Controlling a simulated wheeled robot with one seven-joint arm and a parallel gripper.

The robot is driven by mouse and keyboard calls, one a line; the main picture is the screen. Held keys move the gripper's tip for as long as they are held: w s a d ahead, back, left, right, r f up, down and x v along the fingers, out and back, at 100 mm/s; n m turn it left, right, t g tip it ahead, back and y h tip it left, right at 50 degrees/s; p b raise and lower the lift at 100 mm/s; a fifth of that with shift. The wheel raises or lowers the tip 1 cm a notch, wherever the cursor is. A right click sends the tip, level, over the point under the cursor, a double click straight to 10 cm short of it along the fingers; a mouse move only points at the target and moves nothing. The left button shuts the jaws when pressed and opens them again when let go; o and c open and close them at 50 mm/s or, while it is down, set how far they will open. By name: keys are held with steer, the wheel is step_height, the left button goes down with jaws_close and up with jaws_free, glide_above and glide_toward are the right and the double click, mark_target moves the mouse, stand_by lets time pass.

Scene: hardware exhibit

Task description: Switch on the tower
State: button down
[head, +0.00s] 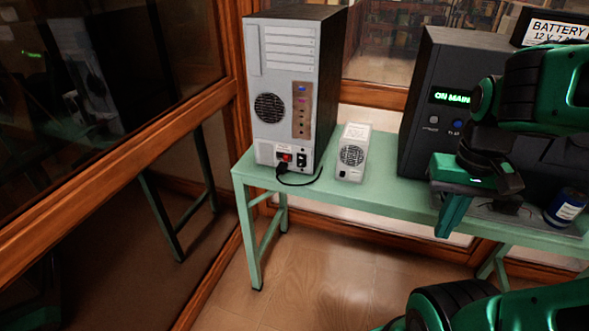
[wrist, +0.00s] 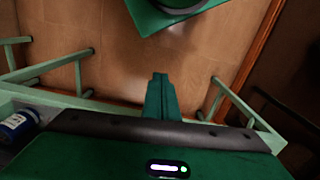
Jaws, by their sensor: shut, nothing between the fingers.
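The tower (head: 284,45), a computer case with its pale grey back panel facing me and dark sides, stands upright on the left of the green table. Low on its back are a red switch (head: 285,157) and a black socket with a black cable plugged in; the switch position is too small to tell. My gripper (head: 450,222) is green, shut and empty, in front of the right part of the table, well right of the tower and apart from it. In the wrist view my gripper's fingers (wrist: 160,92) are together, pointing over the floor; the tower is not in that view.
A small white power unit (head: 352,152) stands just right of the tower. A black UPS with a lit "ON MAIN" display (head: 452,97) stands further right, partly behind my arm. A blue can (head: 566,206) is at the right. Wood-framed glass walls close the left and back.

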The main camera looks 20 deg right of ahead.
mark_target(300, 166)
steer(key=w+a+f+n+t+h, duration=0.1)
steer(key=w+a+f+n+h, duration=0.2)
steer(key=w, duration=0.6)
steer(key=w+f+n+t+h, duration=0.15)
steer(key=w+n+h, duration=0.25)
steer(key=w, duration=0.5)
steer(key=w+a+n+t, duration=0.4)
steer(key=w+a+n, duration=0.1)
steer(key=a, duration=0.6)
steer(key=w+a+f+n+t+h, duration=0.1)
steer(key=w+a+n+t, duration=0.4)
steer(key=a, duration=0.6)
steer(key=shift+a+f, duration=0.2)
steer(key=shift+a, duration=0.1)
steer(key=shift+w+d, duration=0.1)
steer(key=x, duration=1.4)
steer(key=shift+d, duration=0.1)
steer(key=shift+r, duration=0.1)
